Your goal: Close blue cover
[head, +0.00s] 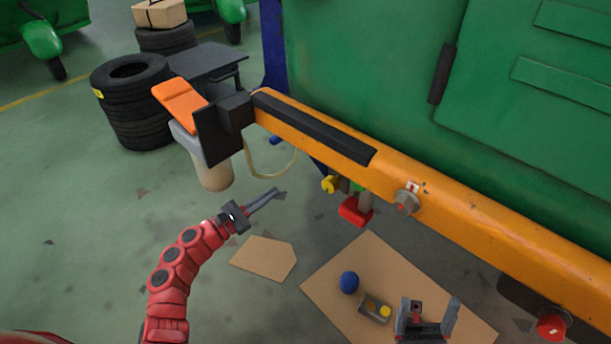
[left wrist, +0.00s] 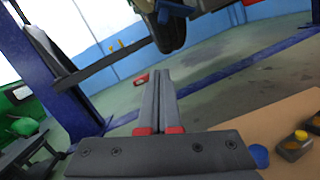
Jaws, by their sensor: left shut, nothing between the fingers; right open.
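A round blue cover (head: 348,282) sits on the cardboard sheet (head: 335,255) on the floor. Beside it is a small grey box (head: 374,309) with yellow round parts on top. In the left wrist view the blue cover (left wrist: 260,155) and the box (left wrist: 295,146) show at the lower right. My left gripper (head: 276,193) is shut and empty, up and to the left of the blue cover in the head view, apart from it. My right gripper (head: 428,316) is open and empty, right of the grey box in the head view. Whether the cover is hinged to the box I cannot tell.
An orange beam (head: 480,222) of the green vehicle (head: 370,70) crosses the view, with a red part (head: 356,211) beneath it. Stacked tyres (head: 132,105) stand at the back left. A small cardboard piece (head: 264,257) lies nearby.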

